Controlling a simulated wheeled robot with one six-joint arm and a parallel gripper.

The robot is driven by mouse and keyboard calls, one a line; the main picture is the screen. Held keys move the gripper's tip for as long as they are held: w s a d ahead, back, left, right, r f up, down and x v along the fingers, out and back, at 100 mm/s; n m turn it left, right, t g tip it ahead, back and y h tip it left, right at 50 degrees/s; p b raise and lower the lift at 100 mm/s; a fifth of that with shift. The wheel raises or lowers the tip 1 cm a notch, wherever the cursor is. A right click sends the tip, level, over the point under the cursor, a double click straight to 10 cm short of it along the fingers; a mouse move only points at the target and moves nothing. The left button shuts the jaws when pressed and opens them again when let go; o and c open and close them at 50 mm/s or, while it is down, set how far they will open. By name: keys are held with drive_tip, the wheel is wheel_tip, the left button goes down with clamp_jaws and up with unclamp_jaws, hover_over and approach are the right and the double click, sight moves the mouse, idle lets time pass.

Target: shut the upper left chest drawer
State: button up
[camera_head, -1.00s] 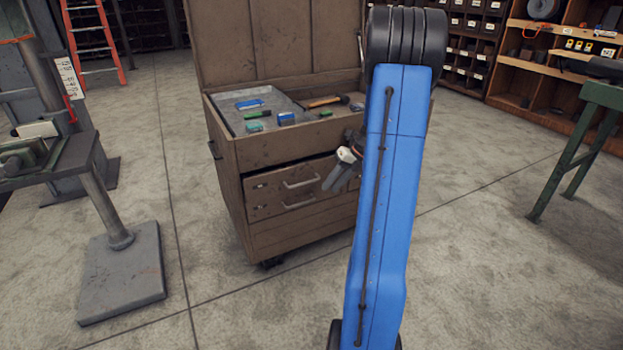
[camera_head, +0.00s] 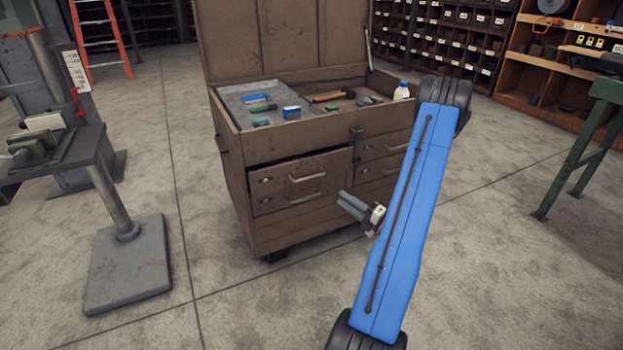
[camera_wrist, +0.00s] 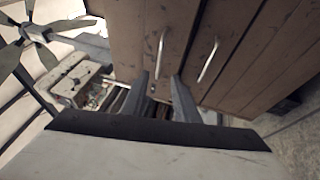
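The brown tool chest (camera_head: 262,228) stands with its lid up. Its upper left drawer (camera_head: 275,179) has a bar handle and a dark gap along its top edge; the front appears to stick out slightly. In the wrist view, which is turned sideways, two bar handles show; the left one appears to be on the upper left drawer (camera_wrist: 140,30). My gripper (camera_head: 342,200) is in front of the chest's lower middle, below and right of that handle, apart from the drawer. In the wrist view its two grey fingers (camera_wrist: 161,80) are apart with nothing between them.
A lower left drawer (camera_head: 275,203) and right-hand drawers (camera_head: 385,150) are beside it, partly behind my arm. Tools and a white bottle (camera_head: 402,91) lie in the chest top. A pedestal bench (camera_head: 120,230) is at left, a green bench (camera_head: 590,130) at right. Floor in front is clear.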

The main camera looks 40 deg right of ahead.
sight(311, 177)
drive_tip(key=x, duration=1.7)
drive_tip(key=shift+a, duration=0.1)
drive_tip(key=shift+c, duration=0.4)
drive_tip(key=shift+w, duration=0.1)
clamp_jaws()
